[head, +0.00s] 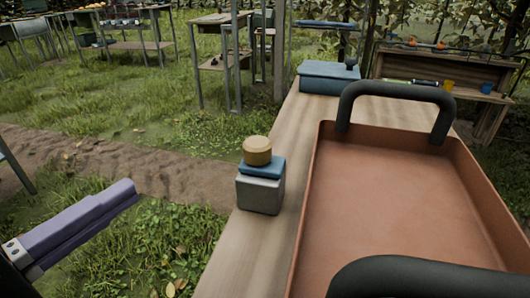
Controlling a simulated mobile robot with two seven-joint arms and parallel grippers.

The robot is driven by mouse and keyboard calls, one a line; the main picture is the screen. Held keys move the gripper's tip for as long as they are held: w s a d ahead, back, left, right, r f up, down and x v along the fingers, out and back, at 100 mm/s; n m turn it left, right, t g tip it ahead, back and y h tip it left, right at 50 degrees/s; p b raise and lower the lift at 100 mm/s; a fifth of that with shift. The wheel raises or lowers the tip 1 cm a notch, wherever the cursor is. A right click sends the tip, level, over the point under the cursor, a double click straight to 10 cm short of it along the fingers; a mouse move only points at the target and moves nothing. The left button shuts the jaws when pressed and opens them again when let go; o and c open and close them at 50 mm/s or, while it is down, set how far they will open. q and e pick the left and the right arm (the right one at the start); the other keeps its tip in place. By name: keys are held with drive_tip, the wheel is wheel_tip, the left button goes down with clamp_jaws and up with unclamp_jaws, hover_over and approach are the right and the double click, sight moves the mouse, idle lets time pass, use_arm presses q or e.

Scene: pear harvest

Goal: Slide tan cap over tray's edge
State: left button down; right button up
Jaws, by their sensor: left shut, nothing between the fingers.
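A round tan cap (257,151) sits on top of a small blue block (262,168), which rests on a grey block (260,193) at the left edge of the wooden bench. An empty terracotta tray (405,180) with dark handles lies on the bench to the right of the blocks, with a gap between. My left gripper (129,193), with purple fingers, is shut and empty. It is over the grass to the left of the bench, apart from the cap. My right gripper is not in view.
The bench top (240,262) is bare in a strip left of the tray. A blue box (327,78) stands at its far end. A dark tray handle (399,92) arches over the tray's far end. Other wooden tables stand behind on the grass.

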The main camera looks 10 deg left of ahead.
sight(262, 156)
use_arm(q)
drive_tip(key=shift+s+f+h+b, duration=0.2)
drive_tip(key=shift+f+h+b, duration=0.3)
drive_tip(key=shift+f, duration=0.4)
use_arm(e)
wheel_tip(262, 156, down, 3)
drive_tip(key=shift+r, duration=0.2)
use_arm(q)
drive_tip(key=s+d+b+x, duration=0.1)
drive_tip(key=d+x, duration=0.1)
drive_tip(key=x, duration=1.1)
drive_tip(key=shift+d, duration=0.25)
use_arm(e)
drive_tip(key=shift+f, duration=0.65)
use_arm(q)
drive_tip(key=shift+r, duration=0.1)
